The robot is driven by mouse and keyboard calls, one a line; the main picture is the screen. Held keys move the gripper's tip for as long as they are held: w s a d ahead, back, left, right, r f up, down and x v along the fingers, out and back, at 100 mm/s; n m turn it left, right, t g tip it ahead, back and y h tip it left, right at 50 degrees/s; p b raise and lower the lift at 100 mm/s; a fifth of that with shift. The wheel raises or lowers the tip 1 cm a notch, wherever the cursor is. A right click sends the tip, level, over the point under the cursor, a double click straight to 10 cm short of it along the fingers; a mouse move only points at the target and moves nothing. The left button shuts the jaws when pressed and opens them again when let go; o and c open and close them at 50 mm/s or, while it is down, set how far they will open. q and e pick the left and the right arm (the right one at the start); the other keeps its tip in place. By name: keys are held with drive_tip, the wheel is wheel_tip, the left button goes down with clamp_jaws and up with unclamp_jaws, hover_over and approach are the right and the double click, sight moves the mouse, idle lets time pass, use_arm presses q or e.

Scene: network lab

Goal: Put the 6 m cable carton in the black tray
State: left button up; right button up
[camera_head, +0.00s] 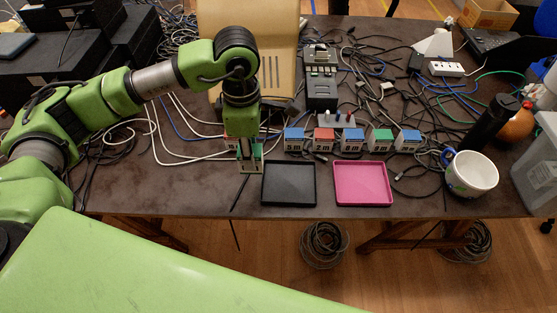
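A row of small cartons with coloured tops stands behind the trays: a blue one (293,138), a red one (323,139), another blue one (352,140), a green one (380,140) and a blue one at the right end (407,140). Their length labels are too small to read. The black tray (288,202) lies empty near the table's front edge. My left gripper (250,168) points down just left of the black tray. A carton with a reddish top (231,144) shows partly behind it. Whether the fingers hold anything is unclear. My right gripper is not in view.
An empty pink tray (362,203) lies right of the black tray. A white mug (471,175) and a dark cylinder (490,123) stand further right. Loose cables and a grey-black device (320,80) fill the back. A large open cardboard box (275,25) stands behind my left arm.

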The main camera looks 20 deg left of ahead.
use_arm(q)
drive_tip(key=w+d+f, duration=0.1)
drive_tip(key=w+f, duration=0.1)
drive_tip(key=w+d+f+p, duration=0.1)
drive_tip(key=w+f, duration=0.1)
drive_tip(key=w+d+f, duration=0.2)
drive_tip(key=f, duration=0.1)
drive_tip(key=shift+w+p, duration=0.2)
drive_tip(key=shift+p, duration=0.15)
drive_tip(key=shift+w+f, duration=0.1)
drive_tip(key=shift+f, duration=0.15)
wheel_tip(320, 180, down, 2)
drive_tip(key=shift+f+p, duration=0.15)
drive_tip(key=shift+p, duration=0.6)
drive_tip(key=shift+f, duration=0.35)
drive_tip(key=o, duration=1.2)
